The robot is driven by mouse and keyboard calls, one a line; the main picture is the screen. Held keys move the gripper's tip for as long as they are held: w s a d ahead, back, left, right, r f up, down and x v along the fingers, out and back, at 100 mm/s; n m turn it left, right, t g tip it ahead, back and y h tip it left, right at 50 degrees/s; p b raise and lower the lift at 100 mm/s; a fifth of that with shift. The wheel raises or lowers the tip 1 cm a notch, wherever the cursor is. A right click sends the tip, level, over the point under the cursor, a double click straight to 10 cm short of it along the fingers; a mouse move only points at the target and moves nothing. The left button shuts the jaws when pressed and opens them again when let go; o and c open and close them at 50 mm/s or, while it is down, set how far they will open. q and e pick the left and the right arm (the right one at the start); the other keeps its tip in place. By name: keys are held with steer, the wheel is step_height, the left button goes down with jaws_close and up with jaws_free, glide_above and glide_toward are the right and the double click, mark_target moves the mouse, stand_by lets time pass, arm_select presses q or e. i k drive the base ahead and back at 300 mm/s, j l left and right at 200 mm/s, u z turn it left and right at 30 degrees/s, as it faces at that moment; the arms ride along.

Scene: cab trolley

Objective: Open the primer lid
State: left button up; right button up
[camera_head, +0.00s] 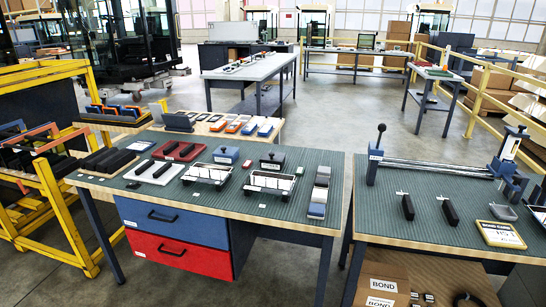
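No label reading "primer" is legible, so I cannot tell which thing is the primer. On the green-topped workbench (318,238), a small blue box with a knob on top (226,155) and a small black box with a knob on top (272,161) stand near the back. Both look closed. In front of them are two black-framed white trays, one on the left (208,174) and one on the right (270,184), with small labels too small to read. Neither of my grippers shows in the head view.
A second bench (430,230) on the right holds a lever-handled device, two black handles (408,207) and a yellow-framed sign (500,234). A yellow rack (60,210) stands left. A narrow gap separates the benches.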

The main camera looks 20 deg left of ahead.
mark_target(268, 157)
steer(key=i+j, duration=0.15)
steer(key=i, duration=0.3)
steer(key=i+j, duration=0.15)
steer(key=i, duration=0.3)
